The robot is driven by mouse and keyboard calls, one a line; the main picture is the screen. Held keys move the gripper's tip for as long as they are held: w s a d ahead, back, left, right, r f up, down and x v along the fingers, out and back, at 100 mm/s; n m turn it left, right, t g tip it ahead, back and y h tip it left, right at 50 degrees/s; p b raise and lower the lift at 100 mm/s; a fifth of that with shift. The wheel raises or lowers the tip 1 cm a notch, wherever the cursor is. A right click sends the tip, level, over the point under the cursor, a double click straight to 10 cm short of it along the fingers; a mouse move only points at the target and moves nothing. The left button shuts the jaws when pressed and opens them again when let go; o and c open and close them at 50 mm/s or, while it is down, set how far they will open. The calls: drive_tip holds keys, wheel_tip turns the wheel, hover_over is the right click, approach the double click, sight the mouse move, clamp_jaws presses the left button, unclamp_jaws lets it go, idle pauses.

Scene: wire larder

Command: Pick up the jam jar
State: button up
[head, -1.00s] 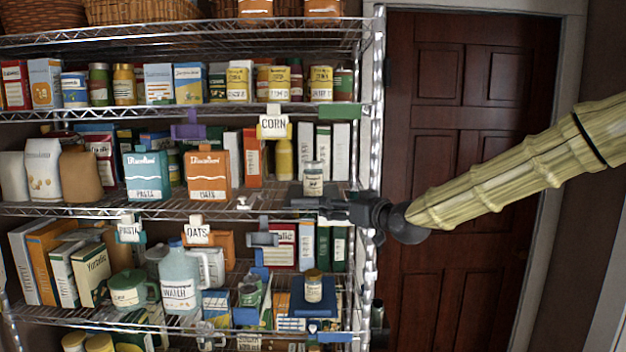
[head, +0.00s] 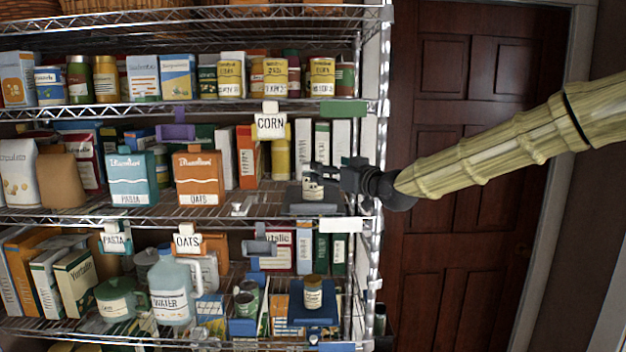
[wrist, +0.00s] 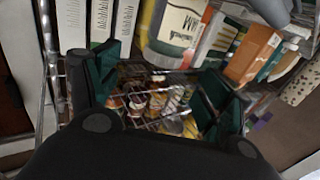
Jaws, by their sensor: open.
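The jar with a pale label (head: 313,190), which I take for the jam jar, stands upright on a dark stand on the middle shelf. In the wrist view a large, close jar (wrist: 178,28) shows upside down, with a label that seems to read JAM. My gripper (head: 318,173) reaches in from the right, level with the jar's top and partly covering it in the head view. In the wrist view my gripper (wrist: 160,80) is open, its dark green fingers apart with nothing gripped. The jar shows beyond the fingertips; I cannot tell the exact gap.
A similar jar (head: 313,290) stands on a blue stand (head: 312,316) on the shelf below. An oats box (head: 199,180) and a pasta box (head: 133,178) stand left. White boxes (head: 341,142) stand behind. The metal post (head: 377,200) is close to my arm.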

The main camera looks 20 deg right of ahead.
drive_tip(key=shift+p+x, duration=2.2)
drive_tip(key=shift+x, duration=1.8)
drive_tip(key=shift+a+f, duration=0.1)
drive_tip(key=shift+a, duration=0.05)
clamp_jaws()
